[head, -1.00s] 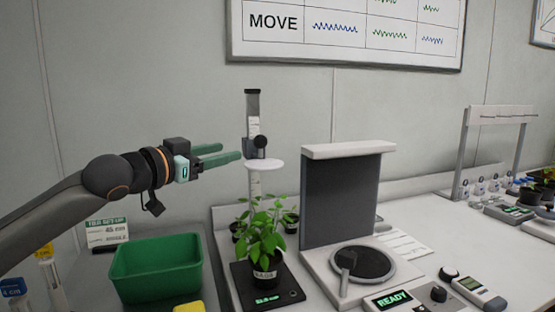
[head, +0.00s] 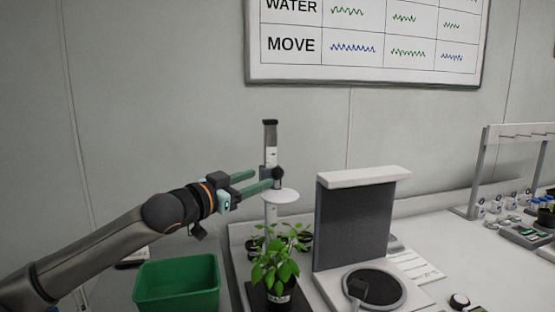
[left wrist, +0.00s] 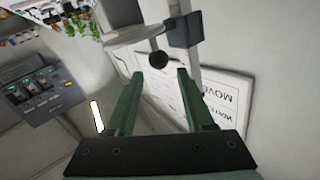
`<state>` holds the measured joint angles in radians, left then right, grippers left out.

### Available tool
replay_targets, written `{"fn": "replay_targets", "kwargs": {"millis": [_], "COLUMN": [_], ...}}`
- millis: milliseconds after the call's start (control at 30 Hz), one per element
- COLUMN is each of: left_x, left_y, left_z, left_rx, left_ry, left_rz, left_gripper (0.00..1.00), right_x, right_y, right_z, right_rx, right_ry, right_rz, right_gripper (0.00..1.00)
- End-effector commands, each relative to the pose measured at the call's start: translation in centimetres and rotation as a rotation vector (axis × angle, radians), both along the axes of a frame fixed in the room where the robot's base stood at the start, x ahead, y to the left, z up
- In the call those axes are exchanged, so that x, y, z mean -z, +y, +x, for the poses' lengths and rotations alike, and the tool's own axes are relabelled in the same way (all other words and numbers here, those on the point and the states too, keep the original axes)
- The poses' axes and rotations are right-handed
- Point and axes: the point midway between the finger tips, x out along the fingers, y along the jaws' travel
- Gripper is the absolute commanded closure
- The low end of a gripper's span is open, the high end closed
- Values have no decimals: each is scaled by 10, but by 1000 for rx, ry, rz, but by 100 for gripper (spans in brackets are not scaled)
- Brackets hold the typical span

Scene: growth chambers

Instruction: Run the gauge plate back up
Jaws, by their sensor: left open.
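The gauge is an upright post (head: 270,133) with a dark cap. A white round gauge plate (head: 281,196) sits on it partway down, with a dark round knob (head: 277,173) just above. My left gripper (head: 263,179) is open, its green fingers reaching to the knob from the left. In the left wrist view the knob (left wrist: 158,60) lies between and just beyond the fingertips (left wrist: 157,73); I cannot tell whether they touch it. The plate's pale disc (left wrist: 130,34) shows beside the dark slider block (left wrist: 184,30). My right gripper is not in view.
A leafy potted plant (head: 275,266) stands below the plate, with smaller plants behind it. A green bin (head: 177,284) is at the lower left. A grey-backed stand with a white top (head: 362,174) rises to the right. A wall chart (head: 365,80) hangs above.

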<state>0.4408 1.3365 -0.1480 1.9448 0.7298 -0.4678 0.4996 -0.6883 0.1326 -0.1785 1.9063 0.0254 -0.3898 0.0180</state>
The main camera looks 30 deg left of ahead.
Motion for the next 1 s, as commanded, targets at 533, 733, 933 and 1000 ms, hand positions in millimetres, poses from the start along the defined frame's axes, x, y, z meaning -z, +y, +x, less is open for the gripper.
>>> {"fn": "replay_targets", "kwargs": {"millis": [533, 733, 933, 1000], "left_x": [-2, -1, 0, 0], "left_y": [-10, -11, -12, -11], "left_z": [70, 79, 79, 79], "left_rx": [2, 3, 4, 4], "left_ry": [-1, 0, 0, 0], "left_rz": [0, 3, 4, 3], "left_gripper": [47, 47, 47, 49], "right_x": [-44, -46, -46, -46], "right_y": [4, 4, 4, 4], "right_z": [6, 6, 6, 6], "right_rx": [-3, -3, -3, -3], "right_ry": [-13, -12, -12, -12], "right_rz": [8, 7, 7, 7], "right_gripper": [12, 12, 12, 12]}}
